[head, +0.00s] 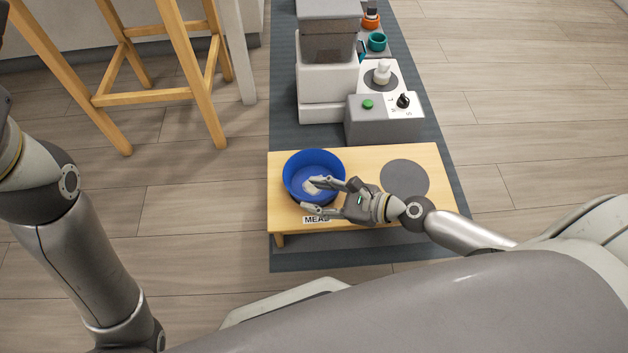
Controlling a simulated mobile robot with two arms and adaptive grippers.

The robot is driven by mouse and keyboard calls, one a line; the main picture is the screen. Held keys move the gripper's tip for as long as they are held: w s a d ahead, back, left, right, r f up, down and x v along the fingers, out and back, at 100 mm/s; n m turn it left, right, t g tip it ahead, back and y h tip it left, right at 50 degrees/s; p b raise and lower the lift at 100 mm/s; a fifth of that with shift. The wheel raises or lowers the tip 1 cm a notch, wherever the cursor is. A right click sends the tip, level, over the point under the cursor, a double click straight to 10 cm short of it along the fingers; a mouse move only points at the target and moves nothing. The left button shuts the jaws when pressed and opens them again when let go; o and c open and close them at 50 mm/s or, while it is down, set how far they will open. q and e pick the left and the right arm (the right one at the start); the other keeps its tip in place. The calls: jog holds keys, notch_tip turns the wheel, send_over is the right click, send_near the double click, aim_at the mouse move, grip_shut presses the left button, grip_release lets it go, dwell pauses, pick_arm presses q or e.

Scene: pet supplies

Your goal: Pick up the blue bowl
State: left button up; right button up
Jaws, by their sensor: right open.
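The blue bowl (303,163) stands upright on the left part of a low wooden table (431,160). Something pale lies inside it, partly hidden by a finger. My right gripper (312,197) is open at the bowl's near right side. One finger reaches over the bowl's rim, and the other lies outside, nearer to me, above a label reading "MEA". I cannot tell whether the fingers touch the bowl. My left arm comes down the left side of the view, and its gripper does not show.
A dark grey disc (405,180) lies on the table, right of the gripper. Behind the table stand a grey box (376,126) with a green button and a black knob, and a white and grey machine (327,82). A wooden stool (140,98) stands at the left. Bare floor lies to the right.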

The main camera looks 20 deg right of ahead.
aim_at(295, 191)
jog(key=shift+b+x, duration=0.4)
jog(key=shift+x, duration=2.9)
jog(key=shift+w+r, duration=0.1)
jog(key=shift+r, duration=0.1)
grip_shut()
